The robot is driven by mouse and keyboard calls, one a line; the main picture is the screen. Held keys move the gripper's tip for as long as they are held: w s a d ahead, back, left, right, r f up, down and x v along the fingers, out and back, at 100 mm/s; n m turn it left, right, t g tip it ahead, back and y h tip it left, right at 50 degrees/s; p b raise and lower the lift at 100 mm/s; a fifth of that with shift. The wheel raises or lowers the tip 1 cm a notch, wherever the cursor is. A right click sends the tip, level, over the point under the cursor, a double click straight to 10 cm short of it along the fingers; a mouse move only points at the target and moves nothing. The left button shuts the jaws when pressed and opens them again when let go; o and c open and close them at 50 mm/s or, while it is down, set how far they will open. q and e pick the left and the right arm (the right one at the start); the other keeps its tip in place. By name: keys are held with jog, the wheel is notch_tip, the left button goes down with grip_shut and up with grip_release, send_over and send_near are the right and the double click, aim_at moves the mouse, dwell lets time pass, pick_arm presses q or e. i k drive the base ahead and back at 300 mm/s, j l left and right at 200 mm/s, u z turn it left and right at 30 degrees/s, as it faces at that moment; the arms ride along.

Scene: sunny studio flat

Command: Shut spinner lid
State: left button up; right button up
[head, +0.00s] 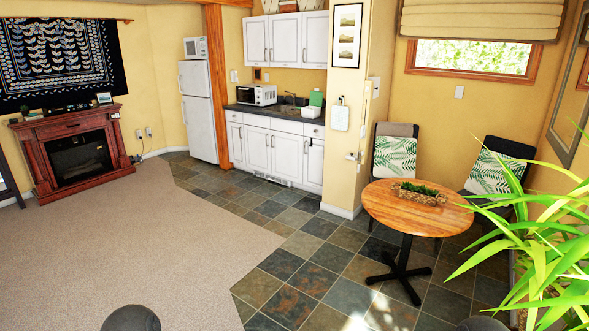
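No spinner or lid can be made out in the head view. Neither of my grippers is in view. Only dark rounded parts, likely of my own arms, show at the bottom edge.
A round wooden table (400,211) with a planter (419,193) and two chairs stands at right. A leafy plant (545,240) fills the near right. A fireplace (75,150) stands at left. Carpet (140,230) and tile floor (290,260) are clear toward the kitchen.

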aim_at(315, 97)
jog(key=i+u, duration=0.3)
jog(key=i, duration=3.15)
jog(key=i+j+z, duration=0.1)
jog(key=i, duration=0.8)
jog(key=i+j+z, duration=0.1)
jog(key=i, duration=0.75)
jog(key=i+j+z, duration=0.2)
jog(key=i, duration=0.3)
jog(key=i+j+z, duration=0.25)
jog(key=i, duration=0.2)
jog(key=i+j+z, duration=0.2)
jog(key=i, duration=0.25)
